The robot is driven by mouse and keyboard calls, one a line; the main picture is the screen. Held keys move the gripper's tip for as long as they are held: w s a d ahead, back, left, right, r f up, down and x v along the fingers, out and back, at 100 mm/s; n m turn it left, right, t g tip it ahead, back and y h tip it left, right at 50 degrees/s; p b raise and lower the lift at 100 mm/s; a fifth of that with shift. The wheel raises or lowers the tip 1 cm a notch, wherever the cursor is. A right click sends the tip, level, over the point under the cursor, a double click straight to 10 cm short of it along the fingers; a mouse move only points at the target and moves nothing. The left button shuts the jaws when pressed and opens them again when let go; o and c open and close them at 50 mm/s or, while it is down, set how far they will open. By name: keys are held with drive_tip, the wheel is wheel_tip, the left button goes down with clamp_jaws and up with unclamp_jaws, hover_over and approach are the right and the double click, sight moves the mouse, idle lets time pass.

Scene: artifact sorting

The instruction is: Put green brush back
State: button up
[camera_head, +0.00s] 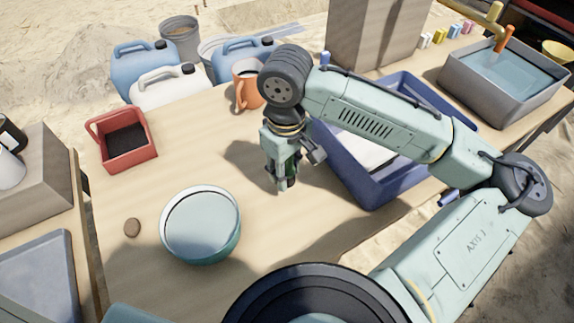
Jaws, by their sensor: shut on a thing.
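My gripper (287,184) points down over the middle of the wooden table, between the teal bowl and the blue crate. It is shut on the green brush (292,167). Only a small dark green part of the brush shows between the fingers; the rest is hidden by the gripper. I cannot tell whether its lower end touches the table.
An orange mug (246,98) stands behind my gripper. A teal bowl (231,245), a brown stone (132,228) and a red tray (92,130) are to the left. A blue crate (376,192) is right, partly behind my arm. A grey basin (455,82) holds water.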

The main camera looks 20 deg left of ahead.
sight(287, 173)
drive_tip(key=shift+w+a, duration=0.15)
drive_tip(key=shift+w, duration=0.55)
drive_tip(key=shift+w+f+p, duration=0.2)
drive_tip(key=shift+f+p, duration=0.1)
drive_tip(key=shift+f, duration=1.5)
drive_tip(key=shift+a+f, duration=0.1)
drive_tip(key=shift+f, duration=0.05)
drive_tip(key=o, duration=1.1)
wheel_tip(287, 173, up, 12)
drive_tip(key=shift+r, duration=0.2)
